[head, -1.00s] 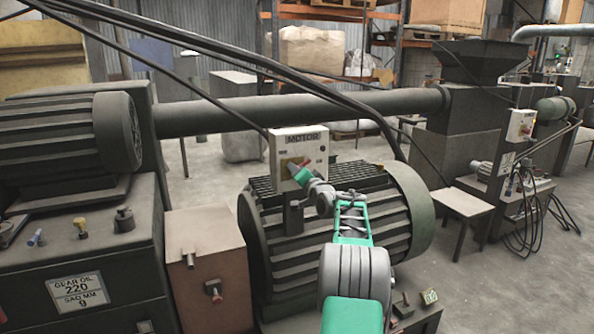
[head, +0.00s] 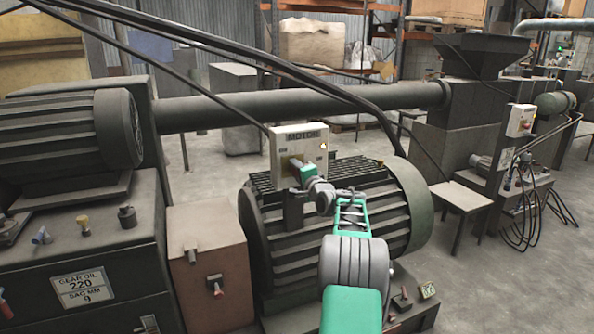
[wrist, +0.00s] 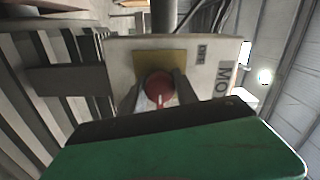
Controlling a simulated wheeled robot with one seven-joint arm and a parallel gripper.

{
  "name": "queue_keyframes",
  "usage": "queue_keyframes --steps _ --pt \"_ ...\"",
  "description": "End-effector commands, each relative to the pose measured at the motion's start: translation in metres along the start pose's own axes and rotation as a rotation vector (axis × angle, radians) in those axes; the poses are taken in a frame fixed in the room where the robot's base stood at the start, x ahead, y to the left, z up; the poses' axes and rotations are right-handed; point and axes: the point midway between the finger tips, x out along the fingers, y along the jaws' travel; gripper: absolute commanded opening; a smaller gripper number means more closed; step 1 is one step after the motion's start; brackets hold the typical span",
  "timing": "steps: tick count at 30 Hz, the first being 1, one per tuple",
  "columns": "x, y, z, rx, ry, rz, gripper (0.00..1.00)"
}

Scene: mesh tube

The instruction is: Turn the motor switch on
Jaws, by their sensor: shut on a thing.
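The motor switch box (head: 286,146) is a pale box labelled MOTOR, on a post at the large ribbed motor. In the wrist view, the box face (wrist: 120,47) carries a yellow plate (wrist: 160,57) with a round red knob (wrist: 158,84) that has a pale mark. My gripper (wrist: 158,95) is shut on the red knob, one dark finger on each side. In the head view, my gripper (head: 296,163) is at the box front and hides most of the knob.
The large ribbed motor (head: 270,225) stands directly below the box. Black cables (head: 225,107) and a thick horizontal pipe (head: 300,108) pass behind and above it. A brown box (head: 206,240) stands left of the motor, and a small table (head: 460,197) stands right.

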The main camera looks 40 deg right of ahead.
Motion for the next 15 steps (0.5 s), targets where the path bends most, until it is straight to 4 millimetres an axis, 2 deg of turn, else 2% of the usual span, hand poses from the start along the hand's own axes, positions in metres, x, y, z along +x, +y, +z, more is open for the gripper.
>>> queue_keyframes --steps 7,8,15 --pt "0.0 -0.0014 -0.0005 0.0 0.001 -0.002 0.0" --pt "0.0 -0.0014 -0.0005 0.0 0.001 -0.003 0.37" --pt "0.0001 -0.0008 -0.0001 -0.001 0.0 -0.001 0.57"
